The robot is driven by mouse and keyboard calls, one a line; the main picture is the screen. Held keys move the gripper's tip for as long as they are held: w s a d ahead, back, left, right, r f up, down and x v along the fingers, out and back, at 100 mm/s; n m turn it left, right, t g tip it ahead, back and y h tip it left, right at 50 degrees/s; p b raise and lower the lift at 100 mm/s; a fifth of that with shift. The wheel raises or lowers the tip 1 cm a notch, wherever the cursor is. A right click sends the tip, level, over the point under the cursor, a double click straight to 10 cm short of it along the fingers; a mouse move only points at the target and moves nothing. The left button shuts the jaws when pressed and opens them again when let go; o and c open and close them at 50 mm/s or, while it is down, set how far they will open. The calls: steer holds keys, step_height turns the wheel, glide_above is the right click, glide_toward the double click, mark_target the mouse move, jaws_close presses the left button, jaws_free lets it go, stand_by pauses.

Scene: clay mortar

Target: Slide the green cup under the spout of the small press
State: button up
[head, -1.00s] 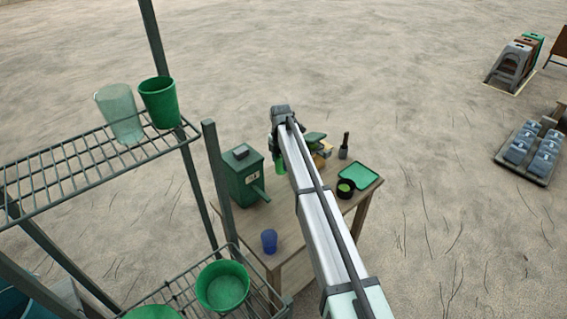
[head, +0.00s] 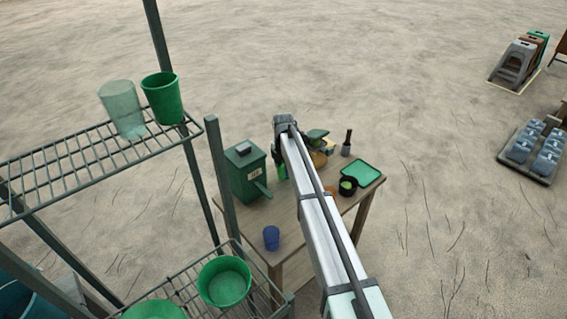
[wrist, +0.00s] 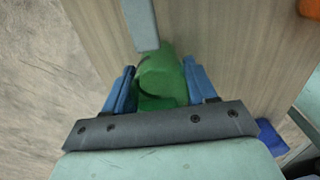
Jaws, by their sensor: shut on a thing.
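My gripper (wrist: 160,88) is shut on the green cup (wrist: 158,78), with one blue finger on each side of it in the wrist view. In the head view a small part of the green cup (head: 282,172) shows just below my gripper, mostly hidden by my arm. A green box-shaped machine with a label (head: 247,172) and a slanted spout (head: 262,190) stands at the table's left side, close to the cup. It looks like the small press. In the wrist view a grey-blue bar (wrist: 142,24) ends right by the cup; I cannot tell whether they touch.
The wooden table (head: 290,235) also holds a blue cup (head: 271,238), a green tray (head: 361,173), a dark bowl (head: 347,187), a dark bottle (head: 347,145) and another green device (head: 317,138). A wire shelf (head: 95,165) with cups stands at left.

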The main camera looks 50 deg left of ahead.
steer(key=shift+f, duration=0.7)
steer(key=shift+w, duration=1.8)
steer(key=shift+f, duration=0.2)
steer(key=o, duration=1.1)
steer(key=shift+r, duration=0.1)
step_height(320, 180, up, 8)
